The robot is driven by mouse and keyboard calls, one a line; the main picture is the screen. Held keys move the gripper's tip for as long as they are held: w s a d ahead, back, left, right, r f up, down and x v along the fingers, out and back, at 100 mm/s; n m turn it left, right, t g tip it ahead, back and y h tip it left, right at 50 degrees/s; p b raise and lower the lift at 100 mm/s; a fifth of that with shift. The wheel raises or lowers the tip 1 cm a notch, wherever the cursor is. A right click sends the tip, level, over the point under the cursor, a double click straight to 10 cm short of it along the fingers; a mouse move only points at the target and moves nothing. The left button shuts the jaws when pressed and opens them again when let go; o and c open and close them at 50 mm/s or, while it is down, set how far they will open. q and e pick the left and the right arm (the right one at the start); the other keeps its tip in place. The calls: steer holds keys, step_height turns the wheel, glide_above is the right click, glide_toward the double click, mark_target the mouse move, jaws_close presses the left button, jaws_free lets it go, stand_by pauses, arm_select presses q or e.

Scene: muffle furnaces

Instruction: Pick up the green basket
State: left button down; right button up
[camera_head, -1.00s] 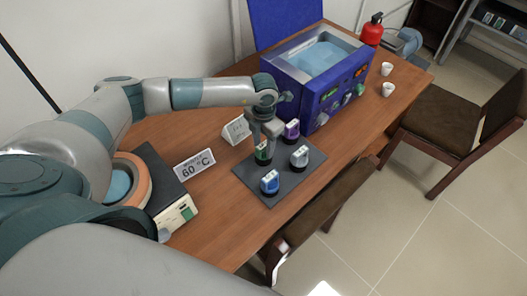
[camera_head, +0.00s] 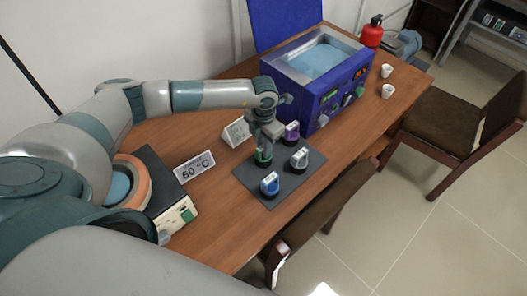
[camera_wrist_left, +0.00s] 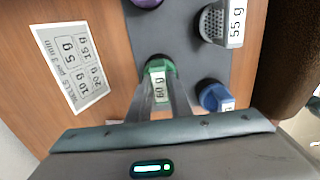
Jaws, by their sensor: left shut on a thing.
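The green basket (camera_head: 263,160) stands on the dark grey mat (camera_head: 287,190) at its left corner. In the left wrist view the green basket (camera_wrist_left: 159,68) carries a white "60 g" label. My left gripper (camera_head: 263,150) reaches down over the basket and is shut on it. Its fingers (camera_wrist_left: 160,100) lie on both sides of the label in the left wrist view. Whether the basket touches the mat is hard to tell. My right gripper is not seen.
A blue basket (camera_head: 270,184), a grey basket (camera_head: 299,158) and a purple basket (camera_head: 291,132) stand close by on the mat. A blue water bath (camera_head: 315,80) is behind. A "60 °C" sign (camera_head: 194,166) and a small label card (camera_head: 236,131) stand left of the mat.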

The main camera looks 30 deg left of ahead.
arm_select(q)
steer(key=shift+r, duration=0.1)
steer(key=shift+r+b, duration=0.5)
steer(key=shift+r, duration=0.05)
step_height(320, 180, up, 2)
steer(key=shift+r+b, duration=0.1)
steer(key=shift+b, duration=0.65)
steer(key=w+d+r+b, duration=0.5)
steer(key=w+d+r, duration=0.2)
steer(key=w, duration=0.1)
steer(key=shift+w+d+r, duration=0.25)
steer(key=shift+w+d, duration=0.1)
steer(key=shift+w, duration=0.05)
steer(key=shift+s, duration=0.1)
